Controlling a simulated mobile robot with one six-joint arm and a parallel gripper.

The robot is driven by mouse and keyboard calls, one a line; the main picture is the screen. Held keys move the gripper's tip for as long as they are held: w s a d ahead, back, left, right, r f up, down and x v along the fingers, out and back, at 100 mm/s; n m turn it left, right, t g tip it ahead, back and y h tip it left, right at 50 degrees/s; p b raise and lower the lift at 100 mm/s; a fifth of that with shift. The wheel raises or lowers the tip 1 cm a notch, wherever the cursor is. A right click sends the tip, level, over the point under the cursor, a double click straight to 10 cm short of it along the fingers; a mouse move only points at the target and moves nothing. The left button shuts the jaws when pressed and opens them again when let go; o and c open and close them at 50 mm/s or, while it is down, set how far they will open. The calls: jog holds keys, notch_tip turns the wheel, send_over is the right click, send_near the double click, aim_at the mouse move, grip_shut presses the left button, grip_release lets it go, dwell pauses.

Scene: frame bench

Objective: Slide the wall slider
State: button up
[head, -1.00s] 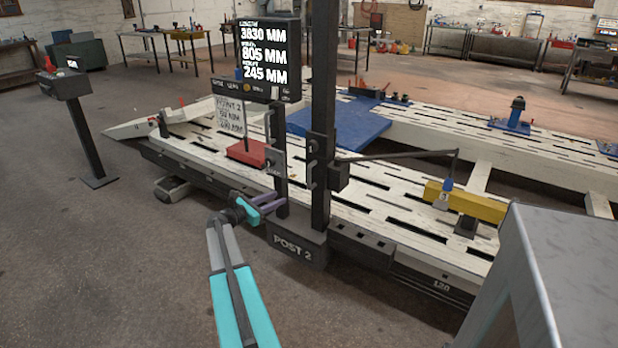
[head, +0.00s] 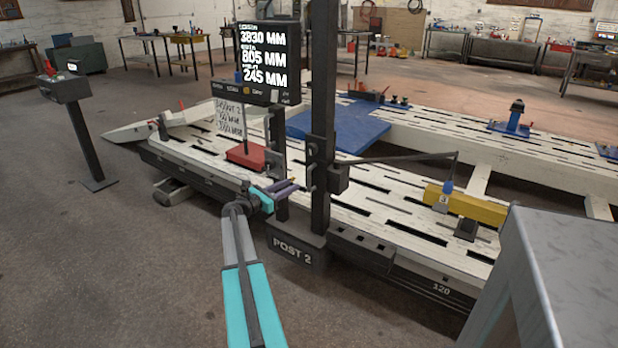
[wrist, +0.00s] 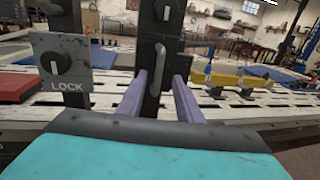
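The wall slider appears to be the dark carriage (head: 318,150) on the tall black post marked POST 2 (head: 322,70). In the wrist view a grey upright handle (wrist: 158,66) stands on the dark post, ahead of and between my fingertips. A second grey handle (wrist: 167,11) shows higher up. My gripper (head: 294,186) has two purple fingers and is beside the post's lower part, below the carriage. In the wrist view my gripper (wrist: 160,80) is open, its fingers apart. I cannot tell whether a finger touches the handle.
A grey LOCK plate with a black knob (wrist: 60,62) is left of the post. A display (head: 262,60) reads 3830, 805 and 245 MM. A pointer arm (head: 400,157) reaches right over the slotted white bench (head: 380,205). A grey metal surface (head: 570,250) fills the lower right.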

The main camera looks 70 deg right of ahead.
send_over(309, 188)
jog(key=shift+w+d, duration=0.15)
jog(key=shift+d, duration=0.25)
jog(key=shift+c, duration=0.5)
grip_shut()
